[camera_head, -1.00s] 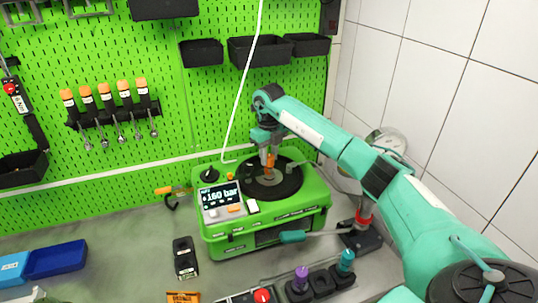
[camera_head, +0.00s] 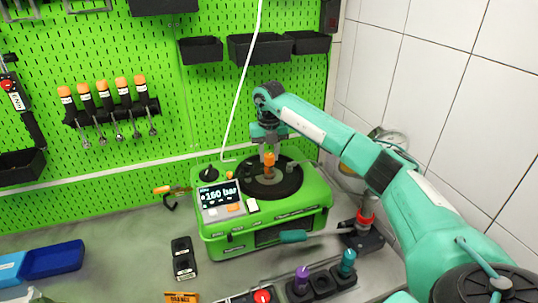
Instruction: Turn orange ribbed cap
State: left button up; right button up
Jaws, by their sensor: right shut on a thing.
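The orange ribbed cap (camera_head: 269,159) stands upright at the centre of the round black plate (camera_head: 285,185) on top of the green pump testbench (camera_head: 318,190). My right gripper (camera_head: 268,151) comes down from above and is shut on the cap; its fingers hide part of it. The testbench display (camera_head: 220,194) reads 160 bar. My left gripper is not in view.
A lever with a teal grip (camera_head: 294,236) lies along the testbench front. A rack with purple and teal knobs (camera_head: 321,284) stands in front. Black bins (camera_head: 258,49) hang on the green pegboard. A tiled wall (camera_head: 450,80) bounds the right side.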

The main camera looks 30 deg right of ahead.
aim_at(269, 155)
jog(key=shift+r, duration=0.15)
jog(key=o, duration=1)
jog(key=shift+r, duration=0.25)
notch_tip(269, 155, up, 6)
jog(key=b, duration=0.2)
jog(key=shift+f+b, duration=0.15)
jog(key=shift+b, duration=0.25)
jog(key=shift+r, duration=0.65)
jog(key=shift+a+f, duration=0.1)
